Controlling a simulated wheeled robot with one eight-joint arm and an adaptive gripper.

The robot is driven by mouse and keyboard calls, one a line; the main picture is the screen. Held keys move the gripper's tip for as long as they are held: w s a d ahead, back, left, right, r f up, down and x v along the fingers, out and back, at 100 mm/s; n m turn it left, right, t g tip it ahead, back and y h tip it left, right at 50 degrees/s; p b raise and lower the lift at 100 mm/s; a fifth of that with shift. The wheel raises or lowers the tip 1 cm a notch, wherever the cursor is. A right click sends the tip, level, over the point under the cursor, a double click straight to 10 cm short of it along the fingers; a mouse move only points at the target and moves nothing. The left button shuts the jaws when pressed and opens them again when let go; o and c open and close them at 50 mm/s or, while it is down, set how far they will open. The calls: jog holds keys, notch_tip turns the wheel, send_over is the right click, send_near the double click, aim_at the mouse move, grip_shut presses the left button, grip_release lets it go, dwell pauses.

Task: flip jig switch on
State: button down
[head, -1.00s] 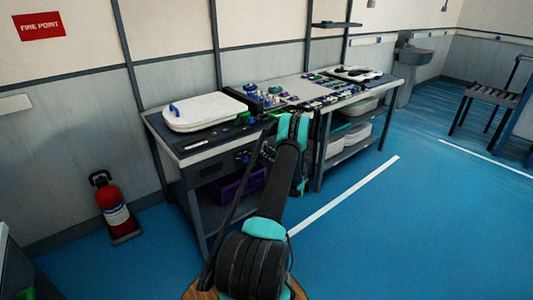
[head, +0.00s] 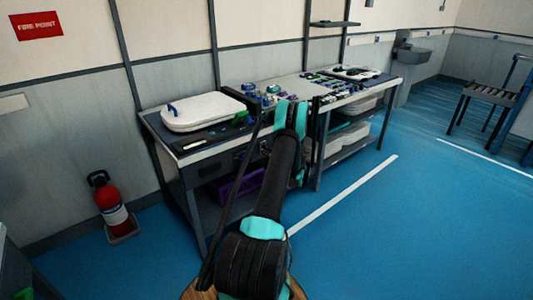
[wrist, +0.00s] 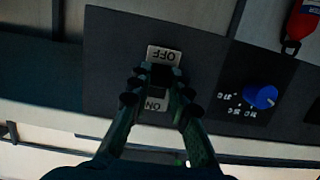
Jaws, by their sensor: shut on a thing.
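The jig switch (wrist: 160,74) shows in the wrist view on a dark panel (wrist: 108,50), between an OFF plate (wrist: 165,54) and an ON plate (wrist: 154,104), both upside down in the picture. My gripper (wrist: 159,76) has its two fingertips at the switch, one on each side, shut on its dark lever. The fingers hide much of the lever, so I cannot tell its tilt. In the head view my arm reaches to the workbench front and hides the gripper and switch.
A blue knob (wrist: 262,97) sits on the panel right of the switch. The workbench (head: 205,154) carries a white lidded case (head: 203,111) and several small parts. A red fire extinguisher (head: 110,205) stands at the left.

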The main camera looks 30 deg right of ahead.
jog(key=g, duration=0.2)
jog(key=r+g, duration=0.1)
jog(key=g, duration=0.1)
jog(key=shift+r, duration=0.1)
jog(key=g, duration=0.4)
jog(key=shift+w+r+g+h, duration=0.15)
jog(key=shift+r+g+h, duration=0.15)
jog(key=shift+r, duration=0.1)
jog(key=c, duration=1.4)
grip_release()
jog(key=shift+w, duration=0.1)
jog(key=shift+r, duration=0.1)
jog(key=v, duration=1.2)
jog(key=shift+w, duration=0.15)
